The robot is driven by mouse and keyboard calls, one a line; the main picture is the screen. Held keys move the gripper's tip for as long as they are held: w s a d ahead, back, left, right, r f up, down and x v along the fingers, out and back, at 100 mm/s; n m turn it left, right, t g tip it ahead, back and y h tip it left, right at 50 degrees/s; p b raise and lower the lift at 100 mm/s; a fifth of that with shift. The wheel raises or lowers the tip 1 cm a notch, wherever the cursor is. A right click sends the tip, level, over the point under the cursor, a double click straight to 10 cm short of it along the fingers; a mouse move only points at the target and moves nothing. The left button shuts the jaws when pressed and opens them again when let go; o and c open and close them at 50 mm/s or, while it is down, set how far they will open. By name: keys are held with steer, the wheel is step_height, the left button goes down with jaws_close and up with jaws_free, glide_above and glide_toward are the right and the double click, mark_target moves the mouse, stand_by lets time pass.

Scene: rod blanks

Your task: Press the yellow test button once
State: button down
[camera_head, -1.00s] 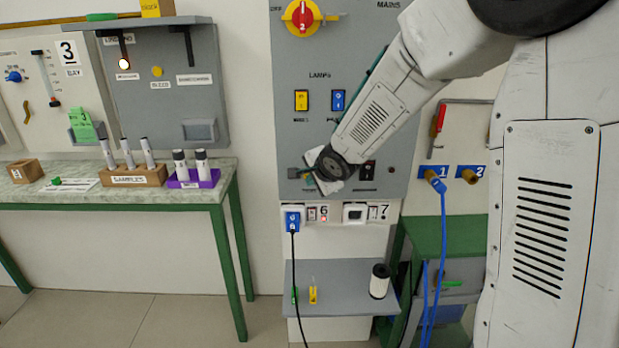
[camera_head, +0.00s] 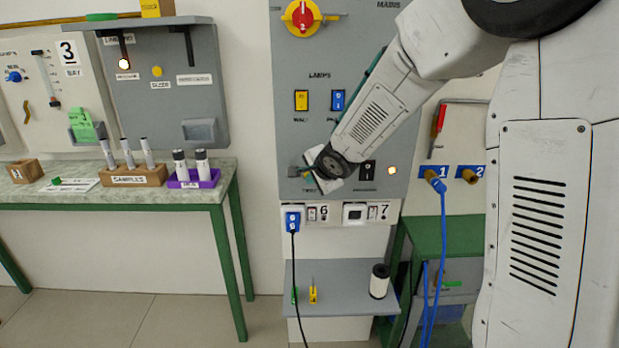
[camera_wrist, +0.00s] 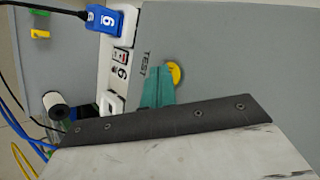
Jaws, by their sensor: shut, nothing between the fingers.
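The yellow test button (camera_wrist: 176,73) is a round disc on the grey panel, beside the word TEST in the wrist view. My gripper (camera_wrist: 168,82) is shut and empty, with its teal fingertips at the button and covering part of it. They look to be touching it; how far the button is pushed in cannot be told. In the head view my gripper (camera_head: 306,174) is at the lower left of the mains panel (camera_head: 290,130), and the button is largely hidden by it.
A small lamp (camera_head: 392,170) glows on the panel, right of a black switch (camera_head: 367,171). Below are sockets 6 and 7, with a blue plug (camera_head: 292,222) in socket 6. A grey shelf (camera_head: 340,300) holds a white spool (camera_head: 379,281). A bench with sample tubes stands left.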

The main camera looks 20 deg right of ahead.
steer(key=shift+s+a, duration=0.25)
steer(key=shift+s, duration=0.5)
steer(key=shift+s+a, duration=0.25)
steer(key=shift+s, duration=0.55)
steer(key=shift+s+a, duration=0.3)
steer(key=shift+s, duration=0.5)
steer(key=shift+s+a, duration=0.25)
steer(key=shift+s, duration=0.55)
